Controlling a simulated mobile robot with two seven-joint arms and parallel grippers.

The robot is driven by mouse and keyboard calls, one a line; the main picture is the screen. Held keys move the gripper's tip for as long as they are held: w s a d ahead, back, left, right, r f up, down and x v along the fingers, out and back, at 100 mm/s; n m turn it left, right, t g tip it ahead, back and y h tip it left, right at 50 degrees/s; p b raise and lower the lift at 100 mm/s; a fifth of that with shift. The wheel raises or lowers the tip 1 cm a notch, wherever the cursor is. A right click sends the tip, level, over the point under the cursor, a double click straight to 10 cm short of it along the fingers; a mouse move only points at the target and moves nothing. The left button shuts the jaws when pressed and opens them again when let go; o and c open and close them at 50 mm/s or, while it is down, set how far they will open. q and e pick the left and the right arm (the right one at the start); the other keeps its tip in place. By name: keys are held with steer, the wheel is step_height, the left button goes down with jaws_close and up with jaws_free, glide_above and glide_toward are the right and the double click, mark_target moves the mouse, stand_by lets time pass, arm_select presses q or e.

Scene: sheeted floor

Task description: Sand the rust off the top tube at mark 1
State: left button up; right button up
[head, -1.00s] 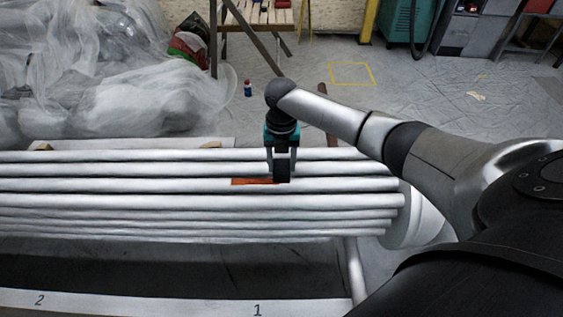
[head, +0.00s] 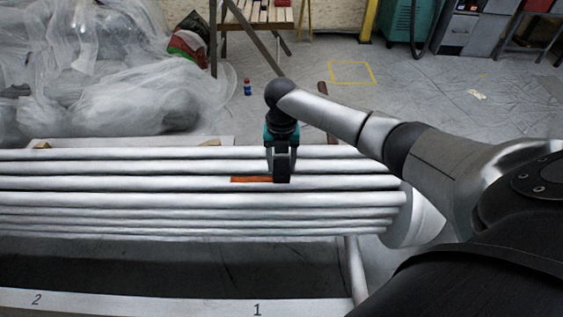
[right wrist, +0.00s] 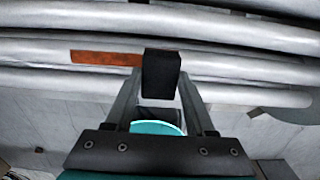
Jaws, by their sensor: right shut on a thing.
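Several pale tubes (head: 100,183) lie side by side across the head view. An orange-brown rust patch (head: 252,180) is on one of them, above the printed mark 1 (head: 257,309). My right gripper (head: 282,176) is shut on a dark block (right wrist: 161,74), at the right end of the rust patch. In the right wrist view the rust patch (right wrist: 105,58) runs left from the block. The block appears to be at the tube's surface; I cannot tell for certain that it touches. My left gripper is not in view.
A mark 2 (head: 36,299) is on the white front rail at the left. Plastic-sheeted bulk (head: 110,80) stands behind the tubes at the left. A small bottle (head: 247,87) stands on the sheeted floor. A teal machine (head: 408,25) is at the back right.

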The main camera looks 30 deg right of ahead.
steer(key=shift+f+b, duration=0.55)
steer(key=shift+f, duration=0.45)
